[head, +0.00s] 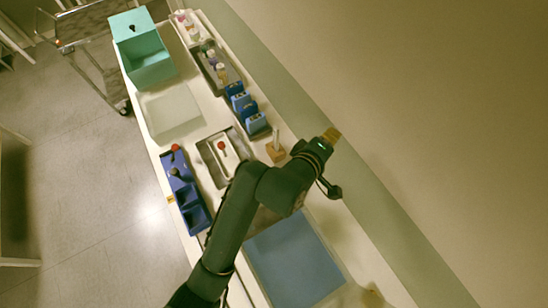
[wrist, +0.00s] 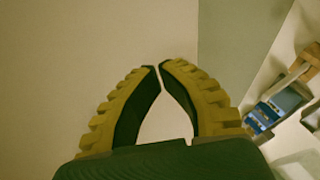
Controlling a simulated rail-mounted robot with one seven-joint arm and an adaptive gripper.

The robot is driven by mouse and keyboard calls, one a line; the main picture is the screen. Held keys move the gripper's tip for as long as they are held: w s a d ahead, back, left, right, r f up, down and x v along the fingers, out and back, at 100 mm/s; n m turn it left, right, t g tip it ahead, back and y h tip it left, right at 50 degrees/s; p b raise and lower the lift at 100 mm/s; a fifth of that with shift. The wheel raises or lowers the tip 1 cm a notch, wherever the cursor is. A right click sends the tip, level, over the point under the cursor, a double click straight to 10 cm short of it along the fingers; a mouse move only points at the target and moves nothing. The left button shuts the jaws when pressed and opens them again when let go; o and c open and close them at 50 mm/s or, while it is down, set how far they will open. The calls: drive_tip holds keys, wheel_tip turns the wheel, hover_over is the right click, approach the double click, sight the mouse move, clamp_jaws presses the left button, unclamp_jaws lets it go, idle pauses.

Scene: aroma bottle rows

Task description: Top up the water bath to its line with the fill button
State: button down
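A metal-rimmed basin (head: 208,158), which looks like the water bath, sits mid-bench in the head view. A white piece with a red round knob (head: 221,145) stands in it; I cannot tell if this knob is the fill button. The water level and line are too small to make out. My gripper (head: 333,134) is up to the right of the basin, over the bench's wall side, away from it. In the wrist view, the yellow ridged fingers of my gripper (wrist: 160,66) meet at their tips with nothing between them.
A blue tray (head: 186,190) with a red-topped and a dark knob lies left of the basin. A wooden block (head: 276,152), blue boxes (head: 256,123), a bottle tray (head: 200,62), a teal box (head: 148,62), a pale tray (head: 172,112) and a blue mat (head: 295,262) crowd the bench.

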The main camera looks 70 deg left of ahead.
drive_tip(key=s+a+f+n+g+b, duration=0.2)
drive_tip(key=s+a+f+n, duration=0.2)
drive_tip(key=f, duration=0.7)
drive_tip(key=s+a+f+n+g+b, duration=0.1)
drive_tip(key=s+a+f+n, duration=0.3)
drive_tip(key=s+f+n, duration=0.4)
wheel_tip(320, 180, down, 4)
drive_tip(key=shift+s+a+r+n+g+h+b, duration=0.2)
drive_tip(key=shift+s+r+n+g+h+b, duration=0.15)
drive_tip(key=shift+s+g, duration=0.75)
drive_tip(key=shift+s+f, duration=0.1)
drive_tip(key=shift+f, duration=0.1)
wheel_tip(320, 180, down, 6)
drive_tip(key=b, duration=0.8)
drive_tip(key=shift+f, duration=0.2)
drive_tip(key=shift+f+b, duration=0.45)
drive_tip(key=shift+f, duration=0.65)
drive_tip(key=shift+f, duration=0.4)
drive_tip(key=shift+f, duration=0.45)
